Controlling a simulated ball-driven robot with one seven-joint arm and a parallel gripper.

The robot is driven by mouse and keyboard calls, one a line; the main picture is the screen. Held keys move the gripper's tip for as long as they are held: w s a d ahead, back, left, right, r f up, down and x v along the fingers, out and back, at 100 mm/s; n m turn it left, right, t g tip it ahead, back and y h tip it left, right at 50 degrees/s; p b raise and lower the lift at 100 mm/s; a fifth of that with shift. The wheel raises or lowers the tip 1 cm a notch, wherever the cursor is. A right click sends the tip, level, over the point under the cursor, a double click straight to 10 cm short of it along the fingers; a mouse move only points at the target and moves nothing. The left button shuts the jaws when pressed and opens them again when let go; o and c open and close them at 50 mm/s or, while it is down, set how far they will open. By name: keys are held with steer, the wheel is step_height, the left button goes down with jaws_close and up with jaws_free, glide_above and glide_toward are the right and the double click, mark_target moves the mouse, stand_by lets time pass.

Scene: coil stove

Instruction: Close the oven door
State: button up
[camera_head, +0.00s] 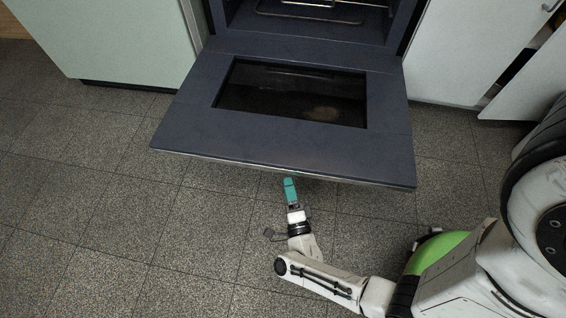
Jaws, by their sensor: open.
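The oven door (185,115) is dark blue-grey with a dark glass window (290,95). It is hinged down and lies open, projecting out from the oven (310,20) at the top middle. My gripper (289,183) has teal fingers and is at the middle of the door's front edge, reaching from below in the picture. The fingertips appear close to or just under that edge; I cannot tell whether they touch it. Nothing shows held between the fingers.
A wire rack (310,12) shows inside the oven. A pale green cabinet (110,40) stands to the left and a white cabinet (465,45) to the right. A white cabinet door or drawer (530,85) stands ajar at the far right. The tiled floor (120,230) at left is clear.

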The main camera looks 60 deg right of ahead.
steer(key=b+x, duration=0.1)
steer(key=x, duration=0.7)
steer(key=shift+d, duration=0.25)
steer(key=shift+w, duration=0.15)
steer(key=shift+c, duration=0.2)
jaws_close()
